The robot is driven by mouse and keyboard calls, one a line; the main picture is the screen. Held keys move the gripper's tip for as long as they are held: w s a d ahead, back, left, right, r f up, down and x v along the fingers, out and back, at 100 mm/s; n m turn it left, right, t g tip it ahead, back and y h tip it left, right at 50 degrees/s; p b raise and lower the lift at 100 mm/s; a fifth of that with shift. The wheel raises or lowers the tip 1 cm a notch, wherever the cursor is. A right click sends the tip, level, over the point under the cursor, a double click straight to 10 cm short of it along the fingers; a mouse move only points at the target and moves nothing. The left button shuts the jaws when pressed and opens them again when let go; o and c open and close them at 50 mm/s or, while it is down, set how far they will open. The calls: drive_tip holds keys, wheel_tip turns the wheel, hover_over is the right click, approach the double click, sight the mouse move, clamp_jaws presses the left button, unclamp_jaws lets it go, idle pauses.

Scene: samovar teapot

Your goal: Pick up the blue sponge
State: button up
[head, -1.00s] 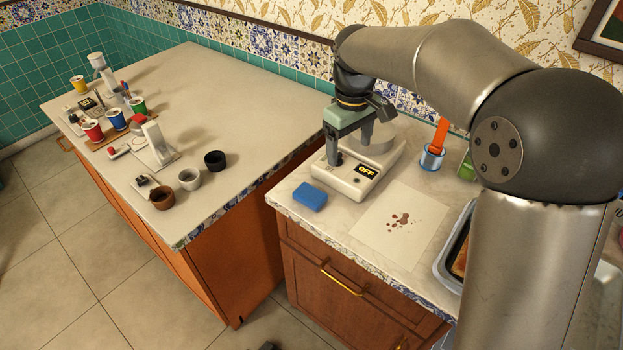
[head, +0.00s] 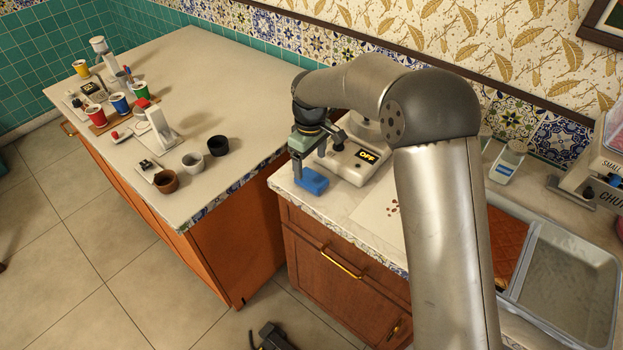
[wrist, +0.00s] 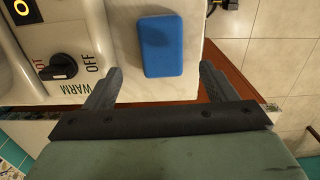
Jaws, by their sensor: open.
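The blue sponge (head: 312,182) lies flat on the light counter, near its left front corner. It also shows in the wrist view (wrist: 162,46) as a blue block beyond the fingertips and between their lines. My gripper (head: 306,168) is over the sponge in the head view, pointing down and partly covering it. In the wrist view the two fingers (wrist: 157,85) are spread wide with nothing between them.
A stained paper (head: 376,208) lies on the counter to the right. A gap separates this counter from the longer one (head: 190,85) with cups at left.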

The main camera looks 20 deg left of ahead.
sight(311, 178)
drive_tip(key=shift+s+d+f, duration=0.1)
drive_tip(key=shift+d+f, duration=0.05)
drive_tip(key=shift+f, duration=0.45)
wheel_tip(311, 178, down, 4)
drive_tip(key=shift+s+d+f+p, duration=0.1)
drive_tip(key=shift+f+p, duration=0.1)
drive_tip(key=shift+p, duration=0.6)
drive_tip(key=c, duration=1.1)
